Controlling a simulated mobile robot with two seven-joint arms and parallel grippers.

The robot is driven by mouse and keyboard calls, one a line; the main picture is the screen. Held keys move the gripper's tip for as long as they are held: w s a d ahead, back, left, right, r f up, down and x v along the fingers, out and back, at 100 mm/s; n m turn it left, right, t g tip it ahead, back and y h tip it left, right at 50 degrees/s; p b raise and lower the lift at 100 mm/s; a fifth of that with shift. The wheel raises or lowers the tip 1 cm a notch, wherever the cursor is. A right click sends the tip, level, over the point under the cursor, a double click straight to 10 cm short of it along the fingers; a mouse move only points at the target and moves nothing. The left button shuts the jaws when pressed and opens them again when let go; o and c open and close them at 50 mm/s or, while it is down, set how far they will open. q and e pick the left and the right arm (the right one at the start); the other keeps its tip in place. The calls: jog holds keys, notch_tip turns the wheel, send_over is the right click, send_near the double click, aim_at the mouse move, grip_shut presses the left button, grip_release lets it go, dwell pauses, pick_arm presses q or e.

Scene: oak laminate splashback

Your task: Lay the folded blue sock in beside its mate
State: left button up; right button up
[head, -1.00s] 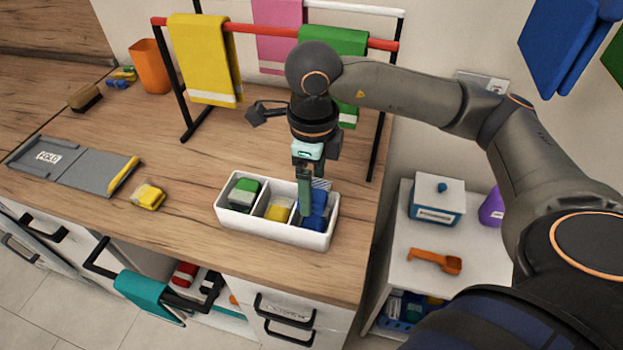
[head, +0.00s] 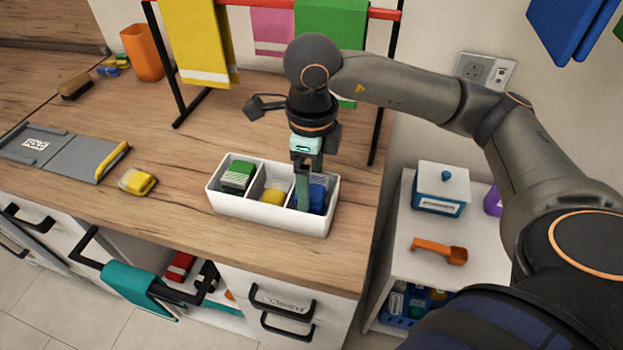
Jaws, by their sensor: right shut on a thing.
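A white tray (head: 272,214) with three compartments stands near the counter's front edge. My right gripper (head: 304,198) points down into its right compartment, shut on a folded blue sock. Blue fabric (head: 317,197) shows beside the fingers, low inside that compartment. The fingers partly cover it, so I cannot tell the held sock from its mate or whether they touch. A green folded sock (head: 237,176) lies in the left compartment and a yellow one (head: 272,195) in the middle one. My left gripper is out of view.
A yellow folded item (head: 137,181) and a grey folding board (head: 85,156) lie to the left. A drying rack with towels (head: 197,45) stands behind. A side shelf with an orange scoop (head: 440,250) is at right.

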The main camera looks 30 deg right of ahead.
jog(key=shift+s+f, duration=0.25)
jog(key=shift+f, duration=0.5)
jog(key=o, duration=1)
jog(key=shift+a, duration=0.1)
jog(key=shift+w+r, duration=0.1)
jog(key=shift+r, duration=0.2)
notch_tip(320, 180, up, 20)
jog(key=p, duration=0.8)
jog(key=shift+r, duration=0.2)
